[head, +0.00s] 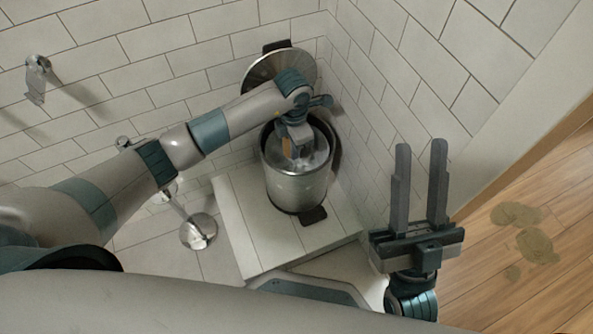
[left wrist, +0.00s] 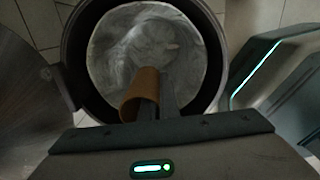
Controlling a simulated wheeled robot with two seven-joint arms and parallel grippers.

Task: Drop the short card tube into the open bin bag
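A metal pedal bin (head: 297,183) stands on a white tiled ledge with its lid (head: 279,70) up. A pale bin bag (left wrist: 160,40) lines it, and its opening also shows in the head view (head: 317,158). My left gripper (head: 297,152) points down into the bin mouth. The short brown card tube (left wrist: 140,98) is at its fingers, over the bag, and looks gripped by its wall; part of the fingers is hidden. A bit of the tube shows in the head view (head: 287,148). My right gripper (head: 421,185) is open and empty, right of the bin.
Tiled walls (head: 400,70) stand close behind and right of the bin. A metal stand with a round base (head: 198,231) is left of the ledge (head: 240,235). A wall fitting (head: 38,75) is at upper left. Brown stains (head: 535,245) mark the wooden floor at right.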

